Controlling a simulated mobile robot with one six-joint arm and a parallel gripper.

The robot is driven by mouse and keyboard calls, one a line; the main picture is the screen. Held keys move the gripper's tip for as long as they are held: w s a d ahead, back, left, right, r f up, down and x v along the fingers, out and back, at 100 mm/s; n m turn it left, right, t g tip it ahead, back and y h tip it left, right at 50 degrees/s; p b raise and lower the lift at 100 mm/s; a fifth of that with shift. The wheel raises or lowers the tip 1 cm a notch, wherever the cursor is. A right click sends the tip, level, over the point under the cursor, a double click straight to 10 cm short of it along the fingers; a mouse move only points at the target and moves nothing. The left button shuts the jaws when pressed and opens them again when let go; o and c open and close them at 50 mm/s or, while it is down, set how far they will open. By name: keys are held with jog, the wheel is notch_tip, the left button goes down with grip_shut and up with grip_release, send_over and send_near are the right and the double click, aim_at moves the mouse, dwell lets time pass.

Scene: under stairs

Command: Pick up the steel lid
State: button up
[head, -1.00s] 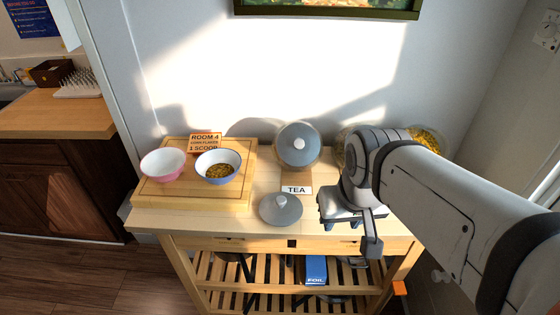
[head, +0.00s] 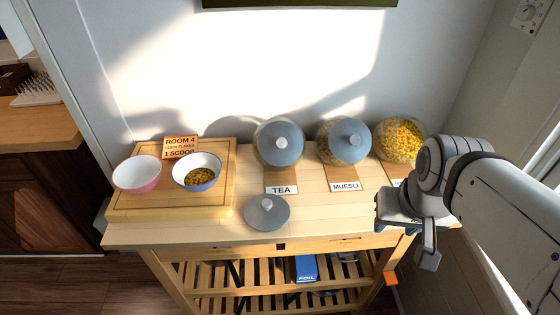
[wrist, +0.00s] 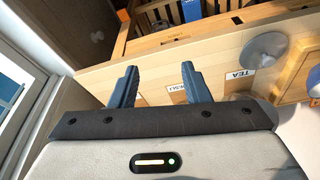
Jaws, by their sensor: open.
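The steel lid (head: 266,213), a grey disc with a pale knob, lies flat on the wooden trolley top near its front edge, in front of the TEA label (head: 282,189). It also shows at the upper right of the wrist view (wrist: 263,51). My gripper (head: 404,226) is at the right of the trolley, well to the right of the lid and apart from it. In the wrist view the two fingers (wrist: 159,72) are spread with nothing between them.
Two jars with grey lids, the tea jar (head: 279,142) and the muesli jar (head: 342,141), stand at the back. An open-topped jar of yellow cereal (head: 400,139) is right of them. A board (head: 218,207) at left carries a pink bowl (head: 137,174) and a blue bowl (head: 197,171).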

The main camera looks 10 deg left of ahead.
jog(key=shift+o, duration=0.9)
jog(key=w+a+n, duration=0.2)
jog(key=w+a, duration=0.5)
jog(key=shift+w+a+f+n+g+y, duration=0.25)
jog(key=shift+w+f+n+g+y, duration=0.05)
jog(key=shift+f+n+g, duration=0.1)
jog(key=n+g, duration=0.1)
jog(key=n, duration=0.3)
send_over(267, 202)
jog(key=f, duration=0.4)
jog(key=s+f, duration=0.1)
jog(key=f, duration=0.2)
jog(key=shift+d+p, duration=0.35)
jog(key=f, duration=0.2)
jog(key=f+p, duration=0.1)
jog(key=f, duration=0.4)
jog(key=shift+w+a+f+p, duration=0.2)
jog(key=shift+w+a+p, duration=0.1)
jog(key=shift+w+a, duration=0.05)
jog(key=shift+c, duration=0.4)
grip_shut()
